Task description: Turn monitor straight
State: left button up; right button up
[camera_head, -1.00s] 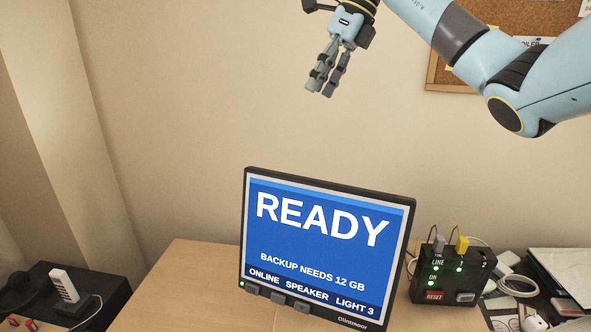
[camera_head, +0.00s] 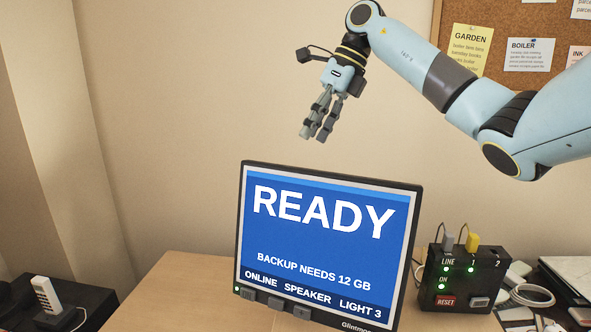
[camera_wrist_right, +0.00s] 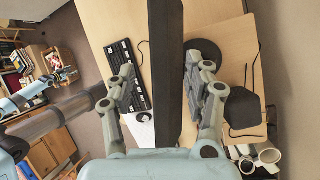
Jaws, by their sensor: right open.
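The monitor (camera_head: 328,245) stands on the wooden desk, turned at an angle to my head view, its blue screen reading READY. My right gripper (camera_head: 314,138) hangs above the monitor's top edge, pointing down, apart from it in the head view. In the right wrist view, the monitor's dark top edge (camera_wrist_right: 167,70) runs between the two spread fingers of my right gripper (camera_wrist_right: 163,95). The fingers are open, with room on both sides of the edge. The monitor's round base (camera_wrist_right: 203,58) shows partly on the desk.
A black box (camera_head: 462,280) with green lights and a red reset button stands right of the monitor. A keyboard (camera_wrist_right: 128,75) lies before the screen. A pinboard (camera_head: 500,40) hangs behind my right arm.

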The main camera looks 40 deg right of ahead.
jog(key=p+x, duration=0.2)
jog(key=x, duration=0.5)
jog(key=shift+w+a+f, duration=0.1)
jog(key=shift+a+f, duration=0.05)
jog(key=shift+w+a+f, duration=0.1)
jog(key=shift+a+f, duration=0.05)
jog(key=shift+f, duration=0.35)
grip_shut()
